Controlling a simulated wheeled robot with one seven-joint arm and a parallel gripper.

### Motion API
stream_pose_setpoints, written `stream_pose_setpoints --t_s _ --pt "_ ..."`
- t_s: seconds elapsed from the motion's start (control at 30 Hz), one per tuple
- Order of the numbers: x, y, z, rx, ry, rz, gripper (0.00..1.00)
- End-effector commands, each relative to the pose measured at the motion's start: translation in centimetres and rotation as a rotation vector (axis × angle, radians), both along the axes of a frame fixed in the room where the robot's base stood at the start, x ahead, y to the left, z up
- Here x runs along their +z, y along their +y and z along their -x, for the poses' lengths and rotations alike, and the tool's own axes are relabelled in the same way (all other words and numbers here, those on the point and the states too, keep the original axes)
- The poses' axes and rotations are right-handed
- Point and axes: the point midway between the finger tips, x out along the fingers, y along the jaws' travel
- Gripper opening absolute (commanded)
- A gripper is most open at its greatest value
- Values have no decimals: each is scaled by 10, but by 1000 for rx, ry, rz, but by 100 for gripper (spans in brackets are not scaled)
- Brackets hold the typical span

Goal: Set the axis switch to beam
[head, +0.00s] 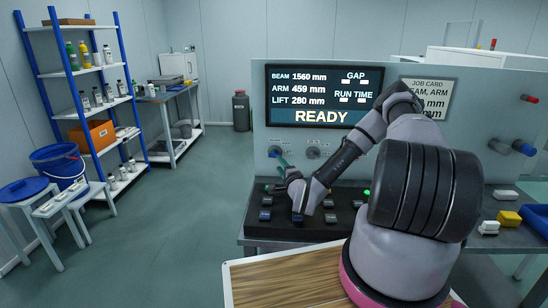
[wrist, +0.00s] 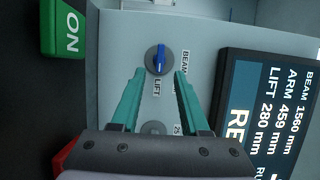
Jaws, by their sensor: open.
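The axis switch is a round grey dial with a blue handle (wrist: 160,60) in the wrist view. Its handle lies upright in that picture, in line with the LIFT label (wrist: 157,88); I cannot tell which end is the pointer. The BEAM label (wrist: 185,62) is to the right of the dial. In the head view the dial (head: 274,151) sits on the grey panel below the display. My gripper (wrist: 159,72) has teal fingers, open and apart, one on each side of the dial's lower part, with nothing visibly held. It also shows in the head view (head: 281,164), close to the dial.
A second dial (head: 313,152) sits right of the switch and partly shows between the fingers in the wrist view (wrist: 154,128). The display (head: 325,96) reads READY. A green ON button (wrist: 67,30) is at the wrist view's upper left. A dark button board (head: 262,228) lies below.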

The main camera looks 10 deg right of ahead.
Motion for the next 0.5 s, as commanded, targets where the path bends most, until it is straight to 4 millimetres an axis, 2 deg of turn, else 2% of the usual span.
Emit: stream_pose_setpoints --t_s 0.3,0.5 --pt "2 6 -61 2 -2 4 45" --pt "0 7 -83 1 1 2 45"
